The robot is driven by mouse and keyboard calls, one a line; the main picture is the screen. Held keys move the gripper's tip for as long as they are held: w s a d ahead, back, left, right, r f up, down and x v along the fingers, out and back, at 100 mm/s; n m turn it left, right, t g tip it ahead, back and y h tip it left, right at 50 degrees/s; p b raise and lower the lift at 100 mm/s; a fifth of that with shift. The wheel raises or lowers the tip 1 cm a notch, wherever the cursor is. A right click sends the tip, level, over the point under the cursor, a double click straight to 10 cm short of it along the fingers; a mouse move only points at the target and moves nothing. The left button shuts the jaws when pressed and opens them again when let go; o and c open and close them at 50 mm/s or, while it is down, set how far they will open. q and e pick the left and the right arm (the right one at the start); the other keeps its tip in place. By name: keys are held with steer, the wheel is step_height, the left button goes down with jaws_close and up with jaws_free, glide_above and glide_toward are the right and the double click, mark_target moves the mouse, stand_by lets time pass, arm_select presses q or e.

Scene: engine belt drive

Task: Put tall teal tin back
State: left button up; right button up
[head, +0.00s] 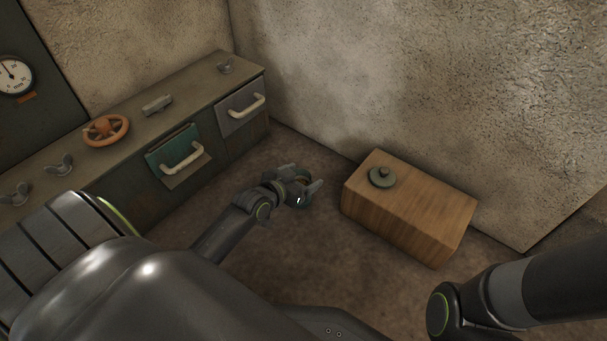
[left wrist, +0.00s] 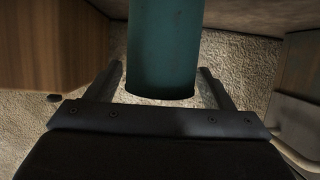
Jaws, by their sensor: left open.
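In the left wrist view a teal cylinder, the tall teal tin (left wrist: 165,45), stands out from the top edge between the two fingers. Its rounded end is near the palm, and gaps show between its sides and the fingers. My left gripper (head: 300,178) is open, in front of the drawer cabinet and left of the wooden box in the head view. In the head view the tin is mostly hidden or too dark to make out at the gripper. My right gripper is out of view; only part of that arm shows at lower right.
A wooden box (head: 405,215) with a round grey-green lid-like piece (head: 382,178) on top stands against the wall. The cabinet (head: 190,90) has a teal drawer (head: 172,150) and a grey drawer (head: 240,107) with pale handles. An orange handwheel (head: 106,130) and wing nuts lie on top.

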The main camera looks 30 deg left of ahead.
arm_select(q)
steer(key=p+v, duration=0.5)
steer(key=v, duration=0.6)
